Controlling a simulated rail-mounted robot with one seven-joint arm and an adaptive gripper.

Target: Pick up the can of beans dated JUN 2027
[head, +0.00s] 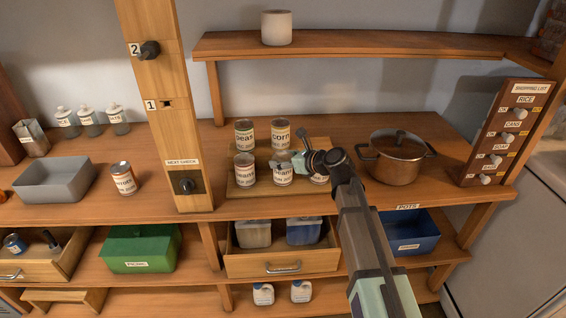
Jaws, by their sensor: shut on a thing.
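Several cans stand in two rows on a wooden stand on the counter. The back row has a can with a hard-to-read label (245,134) and a corn can (280,132). The front row has a left beans can (245,169), a middle beans can (283,174) and a right can (319,179), partly hidden by my arm. The date print is too small to read. My gripper (297,160) reaches in from the right and appears shut on the middle beans can, which looks upright among the others. I cannot tell whether it is lifted.
A brown lidded pot (396,158) stands right of my arm. A wooden post (160,100) rises left of the cans, with a carrot can (123,179) and grey bin (55,182) beyond. A shelf (350,45) runs above. An open drawer (282,265) sits below.

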